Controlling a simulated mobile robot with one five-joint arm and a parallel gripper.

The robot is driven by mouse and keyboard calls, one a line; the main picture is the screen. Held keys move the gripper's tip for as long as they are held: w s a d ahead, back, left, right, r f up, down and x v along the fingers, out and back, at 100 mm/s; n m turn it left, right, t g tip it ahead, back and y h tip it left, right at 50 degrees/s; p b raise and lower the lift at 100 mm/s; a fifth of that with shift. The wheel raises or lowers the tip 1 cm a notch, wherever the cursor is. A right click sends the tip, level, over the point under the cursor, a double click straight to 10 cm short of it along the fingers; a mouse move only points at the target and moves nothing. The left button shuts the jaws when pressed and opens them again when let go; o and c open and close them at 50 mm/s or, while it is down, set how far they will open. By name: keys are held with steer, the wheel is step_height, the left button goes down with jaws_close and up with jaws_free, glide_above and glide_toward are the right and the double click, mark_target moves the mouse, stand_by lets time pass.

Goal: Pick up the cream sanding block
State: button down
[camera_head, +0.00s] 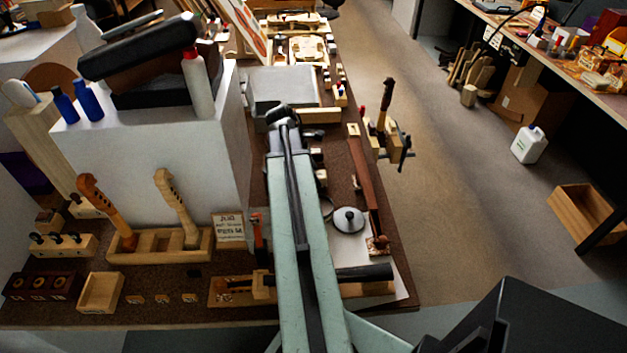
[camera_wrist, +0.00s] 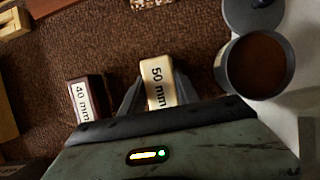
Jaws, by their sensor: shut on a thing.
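The cream sanding block (camera_wrist: 157,75), marked "50 mm", stands out in the wrist view between the two dark fingers of my gripper (camera_wrist: 160,92). My gripper is shut on it, one finger along each side. The block's near end is hidden behind my wrist. Brown bench surface shows around it, and I cannot tell whether the block touches it. In the head view my arm reaches over the bench and hides the fingertips and the block.
A dark brown block (camera_wrist: 83,98) marked "40 mm" lies just left of my gripper. A grey round pot (camera_wrist: 223,70) with brown contents is close on the right. In the head view, a white plinth (camera_head: 155,150) rises left of my arm.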

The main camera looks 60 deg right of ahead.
step_height(320, 180, up, 10)
steer(key=p, duration=1)
steer(key=shift+r, duration=0.15)
steer(key=c, duration=1.7)
jaws_free()
steer(key=c, duration=0.4)
steer(key=shift+o, duration=0.2)
